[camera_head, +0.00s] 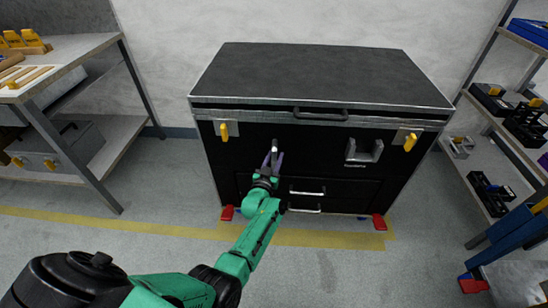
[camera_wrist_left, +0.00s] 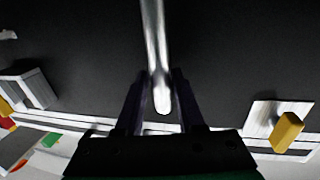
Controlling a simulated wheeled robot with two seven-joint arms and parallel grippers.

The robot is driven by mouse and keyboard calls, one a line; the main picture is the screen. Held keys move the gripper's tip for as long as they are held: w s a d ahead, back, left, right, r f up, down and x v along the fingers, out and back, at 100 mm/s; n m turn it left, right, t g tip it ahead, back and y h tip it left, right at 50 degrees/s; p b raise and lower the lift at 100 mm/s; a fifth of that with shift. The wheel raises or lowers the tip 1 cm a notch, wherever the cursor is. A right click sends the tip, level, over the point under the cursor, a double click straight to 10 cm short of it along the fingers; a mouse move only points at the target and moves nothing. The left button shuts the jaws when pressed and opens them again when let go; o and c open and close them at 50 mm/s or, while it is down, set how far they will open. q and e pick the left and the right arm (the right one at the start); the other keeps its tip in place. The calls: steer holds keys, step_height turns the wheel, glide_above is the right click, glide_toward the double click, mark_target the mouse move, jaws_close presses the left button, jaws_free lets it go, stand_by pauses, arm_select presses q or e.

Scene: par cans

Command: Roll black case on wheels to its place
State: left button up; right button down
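A large black case (camera_head: 315,75) with silver edges and yellow latches stands against the wall. Its front carries a silver bracket handle (camera_head: 365,151) at right of centre. My left gripper (camera_head: 273,158) is at the case's front, left of centre. In the left wrist view, a silver bar (camera_wrist_left: 156,50) runs between the fingertips of my left gripper (camera_wrist_left: 161,95), close to both. I cannot tell whether they press on it. The fingers hide part of the case front. Red pieces show at the case's foot. My right gripper is not in view.
A workbench (camera_head: 70,50) with a lower shelf stands at the left. A shelf rack (camera_head: 500,140) with black bins stands at the right. Yellow tape (camera_head: 320,239) marks the floor by the case's foot. The floor (camera_head: 370,280) in front is clear.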

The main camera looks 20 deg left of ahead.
arm_select(q)
steer(key=shift+o, duration=0.6)
steer(key=shift+r, duration=0.1)
steer(key=shift+s, duration=0.2)
steer(key=s+d+p, duration=0.2)
steer(key=s+p, duration=0.2)
steer(key=s, duration=1)
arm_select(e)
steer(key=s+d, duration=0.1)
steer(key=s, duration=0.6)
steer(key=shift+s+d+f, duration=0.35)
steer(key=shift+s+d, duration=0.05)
